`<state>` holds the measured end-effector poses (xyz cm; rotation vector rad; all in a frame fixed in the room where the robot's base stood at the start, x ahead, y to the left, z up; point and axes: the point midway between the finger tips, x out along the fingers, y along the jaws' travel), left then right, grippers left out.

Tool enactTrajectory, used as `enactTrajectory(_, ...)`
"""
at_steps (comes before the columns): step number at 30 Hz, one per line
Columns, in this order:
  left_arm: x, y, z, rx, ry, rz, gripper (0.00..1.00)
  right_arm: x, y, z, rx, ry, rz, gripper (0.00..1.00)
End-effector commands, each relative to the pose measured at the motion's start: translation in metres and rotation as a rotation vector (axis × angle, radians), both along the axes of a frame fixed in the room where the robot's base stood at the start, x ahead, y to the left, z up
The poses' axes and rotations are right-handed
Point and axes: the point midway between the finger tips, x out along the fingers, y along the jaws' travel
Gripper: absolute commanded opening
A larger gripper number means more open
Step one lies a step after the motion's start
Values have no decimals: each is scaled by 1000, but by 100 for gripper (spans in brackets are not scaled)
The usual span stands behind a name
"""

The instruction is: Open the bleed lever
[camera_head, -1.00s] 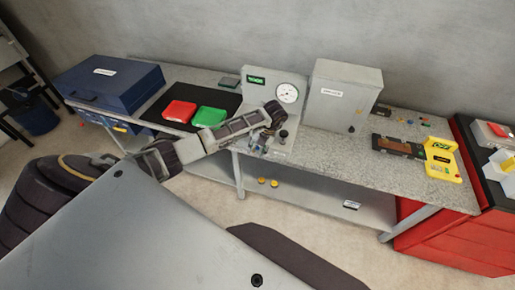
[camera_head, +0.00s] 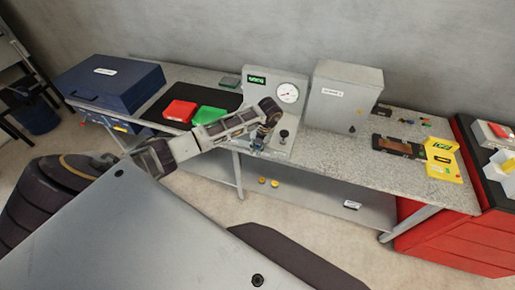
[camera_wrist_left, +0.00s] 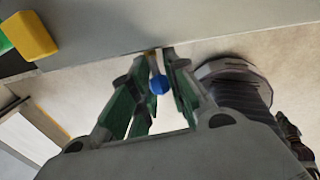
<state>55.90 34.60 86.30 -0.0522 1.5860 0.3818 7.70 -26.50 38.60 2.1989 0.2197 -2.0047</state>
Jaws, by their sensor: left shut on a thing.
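The test panel (camera_head: 262,96) stands on the bench with a lit green display (camera_head: 257,79) and a round white gauge (camera_head: 288,93). My left gripper (camera_head: 257,147) is low in front of this panel, partly hidden by its own wrist. In the left wrist view, the fingers of my left gripper (camera_wrist_left: 160,55) are close together, shut on the bleed lever. A blue ball-shaped knob (camera_wrist_left: 159,85) shows between the fingers. I take it to be part of the lever, whose remainder is hidden. My right gripper is not in view.
A black knob (camera_head: 284,134) stands right of my left gripper. A grey cabinet (camera_head: 342,98) stands right of the panel. Red (camera_head: 179,110) and green (camera_head: 208,115) cases lie left on a black mat. A yellow device (camera_head: 443,160) lies at the bench's right end.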

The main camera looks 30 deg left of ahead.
Motion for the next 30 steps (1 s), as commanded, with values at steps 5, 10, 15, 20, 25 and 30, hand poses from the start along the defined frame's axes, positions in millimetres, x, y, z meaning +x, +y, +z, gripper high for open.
enactTrajectory(5, -2, 3, -1, -69, -15, -1, 0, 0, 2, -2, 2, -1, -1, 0)
enactTrajectory(10, -2, 5, 1, -130, -31, -1, 0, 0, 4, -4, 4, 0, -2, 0)
enactTrajectory(15, -2, 5, 2, -158, -38, -2, 0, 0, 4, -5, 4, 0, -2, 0)
enactTrajectory(20, -2, 5, 2, -160, -38, -2, 0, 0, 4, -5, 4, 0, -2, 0)
enactTrajectory(25, -2, 5, 3, -159, -38, -2, 23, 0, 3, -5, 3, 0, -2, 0)
enactTrajectory(30, -2, 5, 3, -158, -38, -1, 41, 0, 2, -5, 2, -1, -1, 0)
